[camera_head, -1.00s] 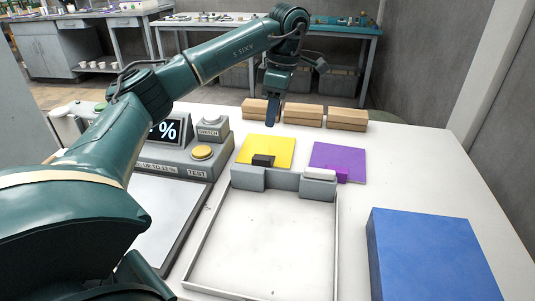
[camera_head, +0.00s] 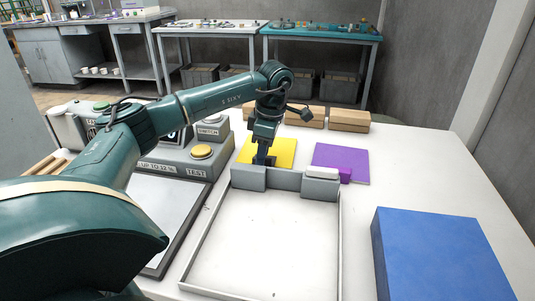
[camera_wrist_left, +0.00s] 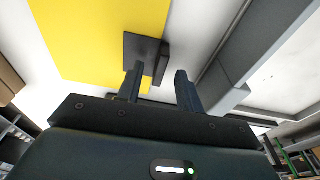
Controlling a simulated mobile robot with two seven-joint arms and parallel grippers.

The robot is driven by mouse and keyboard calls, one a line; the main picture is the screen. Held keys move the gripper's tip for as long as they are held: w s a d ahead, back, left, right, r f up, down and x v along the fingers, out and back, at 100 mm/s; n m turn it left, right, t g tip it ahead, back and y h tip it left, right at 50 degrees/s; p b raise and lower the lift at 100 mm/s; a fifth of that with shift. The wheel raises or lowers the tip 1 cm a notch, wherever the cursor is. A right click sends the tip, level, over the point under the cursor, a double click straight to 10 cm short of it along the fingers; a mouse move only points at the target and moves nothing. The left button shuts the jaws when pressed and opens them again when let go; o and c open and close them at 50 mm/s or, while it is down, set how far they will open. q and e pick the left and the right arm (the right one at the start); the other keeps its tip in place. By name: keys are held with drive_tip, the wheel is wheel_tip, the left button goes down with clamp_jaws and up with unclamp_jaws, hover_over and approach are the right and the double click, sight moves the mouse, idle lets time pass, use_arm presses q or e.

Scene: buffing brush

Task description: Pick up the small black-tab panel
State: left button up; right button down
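The yellow panel (camera_head: 275,149) lies flat on the white table behind the grey tray's back blocks, with its black tab mostly hidden in the head view. In the left wrist view the yellow panel (camera_wrist_left: 100,35) and its black tab (camera_wrist_left: 148,48) show clearly. My left gripper (camera_head: 264,160) points down at the tab. In the wrist view my left gripper (camera_wrist_left: 161,74) is open, one finger overlapping the tab in the picture and the other to its right. I cannot tell whether either finger touches it. My right gripper is not in view.
A purple panel (camera_head: 341,160) lies to the right. The tray (camera_head: 338,245) has grey blocks (camera_head: 249,178) close to my gripper. Wooden blocks (camera_head: 349,121) stand behind, a control box with a yellow button (camera_head: 202,151) to the left, and a blue box (camera_head: 440,255) at front right.

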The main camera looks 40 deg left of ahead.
use_arm(q)
drive_tip(key=shift+f, duration=0.4)
drive_tip(key=shift+c, duration=0.2)
clamp_jaws()
